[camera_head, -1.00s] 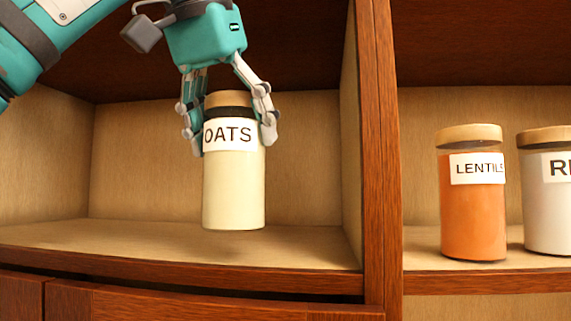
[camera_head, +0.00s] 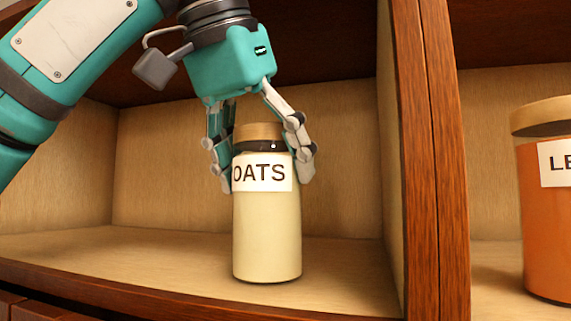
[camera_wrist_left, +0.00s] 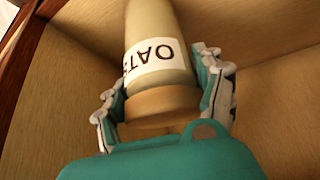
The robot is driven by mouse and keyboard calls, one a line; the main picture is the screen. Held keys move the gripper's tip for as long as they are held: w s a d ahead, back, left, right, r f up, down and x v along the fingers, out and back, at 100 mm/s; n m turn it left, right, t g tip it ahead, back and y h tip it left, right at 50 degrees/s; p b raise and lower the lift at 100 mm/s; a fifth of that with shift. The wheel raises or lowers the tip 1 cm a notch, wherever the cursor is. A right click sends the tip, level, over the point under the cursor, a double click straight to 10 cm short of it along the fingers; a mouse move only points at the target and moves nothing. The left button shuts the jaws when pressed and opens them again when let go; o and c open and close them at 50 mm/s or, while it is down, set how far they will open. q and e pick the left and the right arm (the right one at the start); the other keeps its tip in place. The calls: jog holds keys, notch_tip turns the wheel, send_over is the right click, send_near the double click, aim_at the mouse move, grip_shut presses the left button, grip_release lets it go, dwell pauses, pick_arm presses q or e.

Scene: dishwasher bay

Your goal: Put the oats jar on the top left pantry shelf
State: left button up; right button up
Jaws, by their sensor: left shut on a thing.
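The oats jar (camera_head: 266,235) is cream-coloured with a white OATS label and a wooden lid. It is upright inside the left compartment of the shelf (camera_head: 170,265). My left gripper (camera_head: 262,180) comes from above and is shut on the jar around its neck and upper body. In the left wrist view the jar (camera_wrist_left: 158,25) sits between the two fingers (camera_wrist_left: 168,95), label upside down. The jar's base appears at or very near the shelf board; I cannot tell if it touches. My right gripper is not in view.
A wooden divider (camera_head: 432,160) stands to the right of the jar. Beyond it, an orange lentils jar (camera_head: 548,230) stands in the right compartment. The left compartment is otherwise empty, with free board left of the jar.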

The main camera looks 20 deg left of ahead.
pick_arm(q)
jog(key=shift+s, duration=0.2)
jog(key=o, duration=1.7)
jog(key=shift+s+d, duration=0.1)
jog(key=shift+o, duration=0.5)
jog(key=shift+r, duration=0.25)
jog(key=v, duration=0.7)
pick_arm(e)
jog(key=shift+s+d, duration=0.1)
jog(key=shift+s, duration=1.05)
